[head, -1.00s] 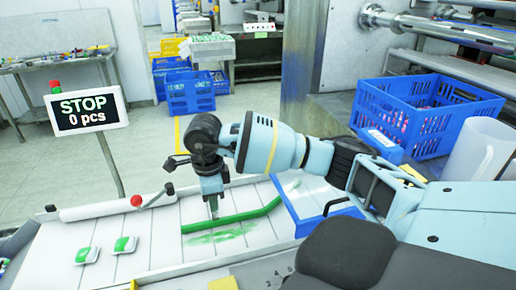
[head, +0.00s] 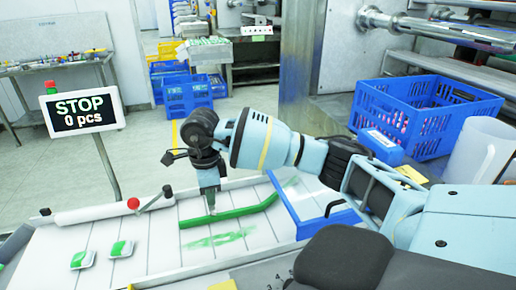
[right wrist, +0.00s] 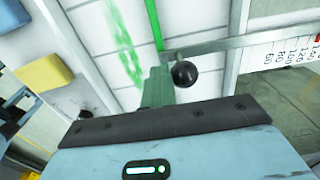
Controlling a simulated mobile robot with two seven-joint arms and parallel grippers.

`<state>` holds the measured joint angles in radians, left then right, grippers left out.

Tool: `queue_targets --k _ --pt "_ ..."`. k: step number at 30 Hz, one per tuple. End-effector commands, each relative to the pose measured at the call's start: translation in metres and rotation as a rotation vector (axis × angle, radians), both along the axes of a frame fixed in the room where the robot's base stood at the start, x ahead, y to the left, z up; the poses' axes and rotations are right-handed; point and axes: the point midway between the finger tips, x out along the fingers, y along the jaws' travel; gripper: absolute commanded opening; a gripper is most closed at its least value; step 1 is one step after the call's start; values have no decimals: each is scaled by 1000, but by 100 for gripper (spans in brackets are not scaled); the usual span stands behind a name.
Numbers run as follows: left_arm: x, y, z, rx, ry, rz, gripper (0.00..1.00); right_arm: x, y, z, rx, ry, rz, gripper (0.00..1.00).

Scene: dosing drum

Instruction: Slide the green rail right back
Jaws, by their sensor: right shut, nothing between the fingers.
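The green rail (head: 246,211) lies across the white panelled surface (head: 150,240), its right end bent toward the back. A green smear (head: 218,240) is on the surface in front of it. My right gripper (head: 211,211) points down at the rail's left part, fingers shut and empty, its tips at or just in front of the rail; exact contact is hard to tell. In the right wrist view the rail (right wrist: 154,24) runs up beyond the fingertips (right wrist: 157,72), with the smear (right wrist: 124,45) to its left. My left gripper is not in view.
A black ball knob (right wrist: 184,73) on a metal bar shows beside the fingers. A blue-edged clear panel (head: 320,215) stands right of the rail. A white roller (head: 95,212) with a red-knobbed lever lies at the back left. Two green-and-white packs (head: 122,249) lie at the left.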

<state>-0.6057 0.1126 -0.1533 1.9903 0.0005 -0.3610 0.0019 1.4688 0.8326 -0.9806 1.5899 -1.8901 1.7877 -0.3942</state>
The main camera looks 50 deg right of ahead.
Motion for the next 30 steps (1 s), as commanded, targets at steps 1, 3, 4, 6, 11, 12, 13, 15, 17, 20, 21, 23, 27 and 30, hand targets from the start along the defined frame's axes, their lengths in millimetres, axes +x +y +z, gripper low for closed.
queue_targets --k 1,3,4,6,11,12,13,15,17,20,21,23,27,30 --pt "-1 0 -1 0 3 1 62 2 -1 0 -1 -1 -2 0" --pt "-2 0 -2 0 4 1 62 4 -3 0 -1 -1 -3 0" --pt "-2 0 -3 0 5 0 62 5 -3 0 -1 -1 -3 0" --pt "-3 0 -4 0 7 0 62 6 -4 0 -1 -1 -2 0" --pt "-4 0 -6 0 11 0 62 10 -7 -1 -1 1 -2 0" --pt "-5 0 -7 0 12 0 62 11 -7 -1 -1 1 -3 0" --pt "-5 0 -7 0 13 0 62 12 -8 -1 -1 1 -3 0" --pt "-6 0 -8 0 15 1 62 14 -9 0 -1 0 -3 0" --pt "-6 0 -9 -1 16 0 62 15 -10 0 -1 0 -2 0" --pt "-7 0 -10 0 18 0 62 18 -12 0 -1 0 -2 0" --pt "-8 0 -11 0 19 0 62 19 -12 0 -1 0 -2 0" --pt "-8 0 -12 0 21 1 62 20 -13 -1 -1 0 -2 0" --pt "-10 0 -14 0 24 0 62 24 -15 -1 -1 1 -2 0" --pt "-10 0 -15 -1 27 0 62 26 -16 0 -1 1 -1 0"
